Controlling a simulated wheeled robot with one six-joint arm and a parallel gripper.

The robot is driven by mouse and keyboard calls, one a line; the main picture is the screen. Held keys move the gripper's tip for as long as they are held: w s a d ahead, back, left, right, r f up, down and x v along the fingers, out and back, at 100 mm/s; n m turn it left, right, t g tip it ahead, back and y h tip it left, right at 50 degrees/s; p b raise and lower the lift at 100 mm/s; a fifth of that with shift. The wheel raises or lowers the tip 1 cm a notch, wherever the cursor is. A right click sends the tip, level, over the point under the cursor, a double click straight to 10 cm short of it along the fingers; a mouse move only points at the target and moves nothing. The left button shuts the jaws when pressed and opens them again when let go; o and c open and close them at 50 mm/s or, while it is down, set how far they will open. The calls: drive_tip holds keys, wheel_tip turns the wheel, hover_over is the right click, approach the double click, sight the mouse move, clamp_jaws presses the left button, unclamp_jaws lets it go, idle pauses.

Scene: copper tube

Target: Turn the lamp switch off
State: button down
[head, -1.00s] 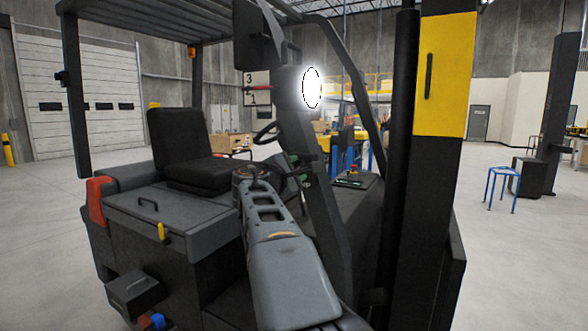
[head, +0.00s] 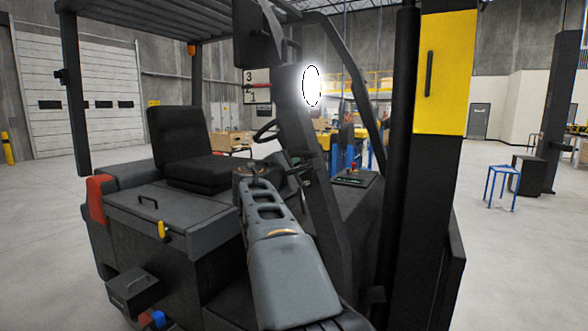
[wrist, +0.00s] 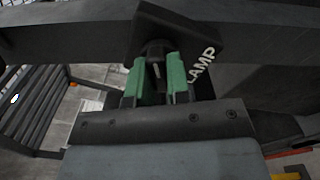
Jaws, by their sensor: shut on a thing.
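The lamp (head: 311,86) is a bright white disc on the forklift's front post, and it is lit. In the wrist view the lamp switch is a dark round knob (wrist: 155,48) on a dark plate (wrist: 195,38) with the white word LAMP. My gripper (wrist: 155,78) has green fingers, one on each side of the knob, and is shut on it. The fingers hide part of the knob, so its exact setting is hard to read.
The forklift's dark post (head: 322,200) stands close beside my arm. Open floor lies at the far right by a blue stool (head: 502,184).

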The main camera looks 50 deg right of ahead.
drive_tip(key=shift+n+p, duration=2.95)
drive_tip(key=shift+n, duration=2.85)
drive_tip(key=shift+f, duration=0.1)
drive_tip(key=c, duration=1.1)
unclamp_jaws()
drive_tip(key=b+v, duration=0.3)
drive_tip(key=v, duration=1)
drive_tip(key=shift+s+a, duration=0.1)
drive_tip(key=shift+a, duration=0.3)
